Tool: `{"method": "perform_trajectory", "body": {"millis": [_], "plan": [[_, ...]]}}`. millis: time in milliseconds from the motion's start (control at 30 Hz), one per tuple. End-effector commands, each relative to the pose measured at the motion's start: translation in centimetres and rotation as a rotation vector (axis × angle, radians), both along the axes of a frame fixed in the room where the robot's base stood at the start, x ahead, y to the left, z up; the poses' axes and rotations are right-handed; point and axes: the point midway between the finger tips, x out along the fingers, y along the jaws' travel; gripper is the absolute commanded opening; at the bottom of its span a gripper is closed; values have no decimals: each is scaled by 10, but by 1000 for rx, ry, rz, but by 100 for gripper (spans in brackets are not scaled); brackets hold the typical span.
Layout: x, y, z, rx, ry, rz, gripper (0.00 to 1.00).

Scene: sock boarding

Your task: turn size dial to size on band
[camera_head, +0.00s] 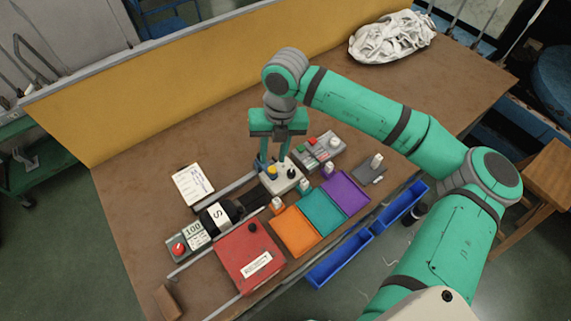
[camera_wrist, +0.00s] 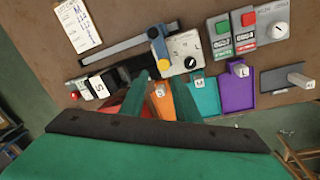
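A white plate (camera_head: 286,184) near the table's middle carries a black knob (camera_wrist: 191,62) with small letters around it, seemingly the size dial. Its pointer setting is too small to read. A yellow knob (camera_head: 272,170) stands beside it on the plate's left. A black sock (camera_head: 253,198) lies to the left, and its white band (camera_head: 218,214) shows the letter S. My gripper (camera_head: 273,160) points down above the plate's far-left side. In the wrist view its two green fingers (camera_wrist: 152,80) are apart, with nothing held between them.
A red box (camera_head: 248,262) and orange, teal and purple trays (camera_head: 321,208) line the near side. A counter box (camera_head: 187,241) is at left. The table's far side is mostly bare.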

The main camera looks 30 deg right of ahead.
Motion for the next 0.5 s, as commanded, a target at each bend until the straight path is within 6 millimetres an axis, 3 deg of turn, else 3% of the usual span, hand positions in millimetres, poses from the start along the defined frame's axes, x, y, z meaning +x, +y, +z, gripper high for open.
{"method": "perform_trajectory", "body": {"millis": [33, 100, 200, 367, 500], "plan": [[-4, -19, 1, -49, 12, -25, 29], [-9, -37, 3, -92, 26, -52, 29], [-13, -51, 2, -125, 36, -73, 29], [-14, -54, -10, -131, 39, -78, 29], [-14, -53, -33, -129, 39, -77, 29]]}}
